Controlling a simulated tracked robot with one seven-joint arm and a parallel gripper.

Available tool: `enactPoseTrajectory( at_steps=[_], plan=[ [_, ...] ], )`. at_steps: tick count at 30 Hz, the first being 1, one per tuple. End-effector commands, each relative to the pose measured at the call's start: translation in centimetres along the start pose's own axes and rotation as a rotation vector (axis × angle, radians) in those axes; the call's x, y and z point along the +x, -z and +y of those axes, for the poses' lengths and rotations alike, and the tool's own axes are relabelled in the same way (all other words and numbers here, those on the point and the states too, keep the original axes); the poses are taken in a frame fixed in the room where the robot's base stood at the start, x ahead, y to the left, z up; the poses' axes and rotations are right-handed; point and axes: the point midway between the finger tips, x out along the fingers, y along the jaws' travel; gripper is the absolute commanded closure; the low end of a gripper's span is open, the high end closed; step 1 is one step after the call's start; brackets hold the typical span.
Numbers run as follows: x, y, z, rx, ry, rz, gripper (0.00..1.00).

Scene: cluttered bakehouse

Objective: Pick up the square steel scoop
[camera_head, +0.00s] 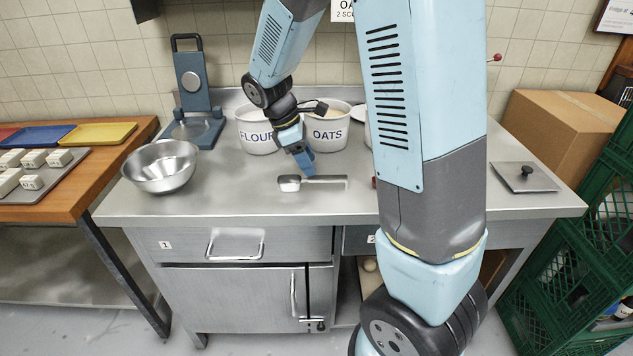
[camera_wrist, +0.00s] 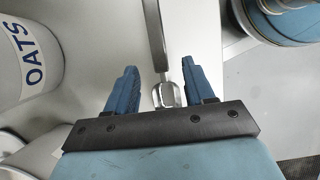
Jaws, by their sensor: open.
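The steel scoop (camera_head: 289,184) lies on the steel counter in front of the flour and oats bins, its handle (camera_head: 328,179) pointing right. My gripper (camera_head: 308,169) is over the scoop, pointing down, with its blue fingers near the handle. In the wrist view, my gripper (camera_wrist: 160,68) is open, with one finger on each side of the scoop (camera_wrist: 167,95). The handle runs up the picture between the fingers, with a gap on both sides. I cannot tell how far the fingertips are above the counter. Part of the scoop is hidden behind the gripper body in the wrist view.
The flour bin (camera_head: 256,141) and oats bin (camera_head: 327,133) stand close behind my gripper. A square lid (camera_head: 525,177) lies at right. The counter (camera_head: 240,200) front is mostly clear.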

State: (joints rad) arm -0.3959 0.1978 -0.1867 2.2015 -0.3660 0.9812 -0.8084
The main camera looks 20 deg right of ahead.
Motion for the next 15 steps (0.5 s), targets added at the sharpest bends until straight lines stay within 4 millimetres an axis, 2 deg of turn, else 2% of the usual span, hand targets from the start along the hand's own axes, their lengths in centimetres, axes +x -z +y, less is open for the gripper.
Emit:
enactPoseTrajectory(
  at_steps=[8, 15],
  plan=[
    [1.8, 0.0, 0.0, 0.0, 0.001, -0.001, 0.47],
    [5.0, 0.2, 0.1, 0.001, 0.002, -0.002, 0.47]
  ],
)
